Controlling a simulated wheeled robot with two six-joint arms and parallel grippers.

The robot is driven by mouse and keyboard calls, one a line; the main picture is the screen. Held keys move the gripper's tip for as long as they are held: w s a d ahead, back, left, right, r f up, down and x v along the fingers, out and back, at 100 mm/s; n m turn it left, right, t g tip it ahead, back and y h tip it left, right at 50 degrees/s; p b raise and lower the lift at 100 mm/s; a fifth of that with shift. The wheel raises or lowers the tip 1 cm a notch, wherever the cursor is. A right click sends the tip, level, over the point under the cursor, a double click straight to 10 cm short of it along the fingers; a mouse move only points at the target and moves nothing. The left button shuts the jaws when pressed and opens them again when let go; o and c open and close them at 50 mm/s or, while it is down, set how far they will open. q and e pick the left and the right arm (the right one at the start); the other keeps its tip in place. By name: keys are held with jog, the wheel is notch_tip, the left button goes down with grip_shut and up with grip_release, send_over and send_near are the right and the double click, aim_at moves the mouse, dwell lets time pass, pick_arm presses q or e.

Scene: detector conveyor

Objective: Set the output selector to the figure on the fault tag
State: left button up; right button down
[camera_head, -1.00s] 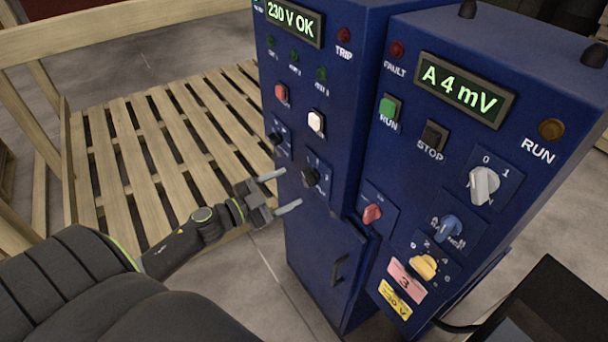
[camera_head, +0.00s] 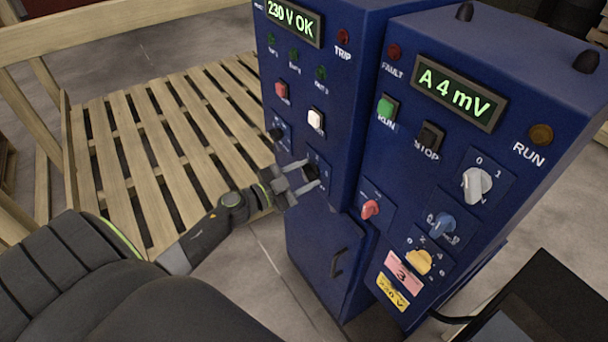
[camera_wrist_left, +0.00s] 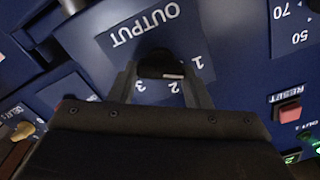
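The output selector (camera_head: 312,172) is a black knob on the left cabinet's front. The left wrist view shows it (camera_wrist_left: 160,66) upside down, under the word OUTPUT with figures 1, 2 and 3; its white mark lies on the side toward 1. My left gripper (camera_head: 304,177) is at the knob, one finger on each side; in the left wrist view the fingers (camera_wrist_left: 160,75) close in against its sides with little or no gap. The pink fault tag (camera_head: 403,275) on the right cabinet reads 3. My right gripper is not in view.
The right cabinet carries a red knob (camera_head: 370,209), a blue knob (camera_head: 442,226), a yellow knob (camera_head: 418,262) and a white knob (camera_head: 477,184).

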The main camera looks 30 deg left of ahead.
pick_arm(q)
jog(key=c, duration=0.3)
